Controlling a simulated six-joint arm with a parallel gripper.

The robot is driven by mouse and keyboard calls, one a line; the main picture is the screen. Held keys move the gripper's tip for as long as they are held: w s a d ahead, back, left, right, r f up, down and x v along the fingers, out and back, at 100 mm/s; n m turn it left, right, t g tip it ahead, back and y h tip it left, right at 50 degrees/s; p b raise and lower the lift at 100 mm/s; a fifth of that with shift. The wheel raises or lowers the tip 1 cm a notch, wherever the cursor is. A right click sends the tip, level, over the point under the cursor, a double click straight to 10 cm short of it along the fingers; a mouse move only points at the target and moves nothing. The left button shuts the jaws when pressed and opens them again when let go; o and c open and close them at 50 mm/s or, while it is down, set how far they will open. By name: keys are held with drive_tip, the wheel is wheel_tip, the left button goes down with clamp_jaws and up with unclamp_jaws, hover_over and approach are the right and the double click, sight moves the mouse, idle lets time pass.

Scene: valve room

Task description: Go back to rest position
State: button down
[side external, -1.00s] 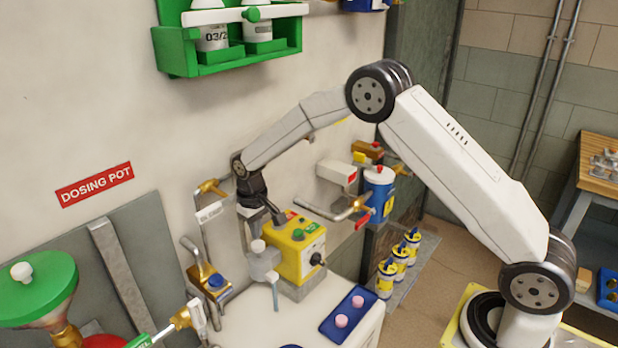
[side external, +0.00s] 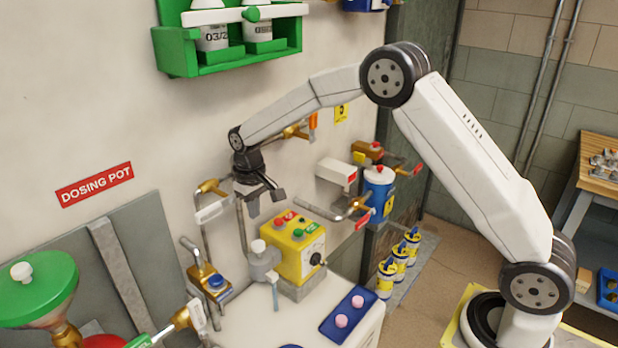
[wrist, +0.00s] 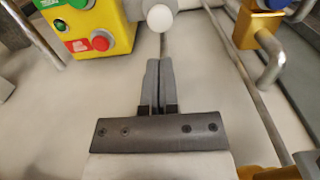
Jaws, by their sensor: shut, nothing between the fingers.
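My gripper (side external: 252,208) hangs fingers down from my bent arm in the side external view, in front of the wall and above the bench area. It is clear of the yellow control box (side external: 300,250), which stands below it and to the right. In the wrist view my gripper (wrist: 160,62) shows its two grey fingers together with nothing between them. A white knob (wrist: 160,17) is just beyond the fingertips.
A grey pump-like fitting with a white knob (side external: 258,247) stands beside the box. Pipes and a brass valve with a blue cap (side external: 214,281) are to the left. A blue tray with pink pieces (side external: 348,314) lies on the white bench. A green rack (side external: 230,45) hangs above.

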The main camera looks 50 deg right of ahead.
drive_tip(key=shift+s, duration=0.1)
idle(0.3)
drive_tip(key=s+d+t, duration=0.2)
drive_tip(key=s, duration=2.3)
drive_tip(key=shift+r+t, duration=0.3)
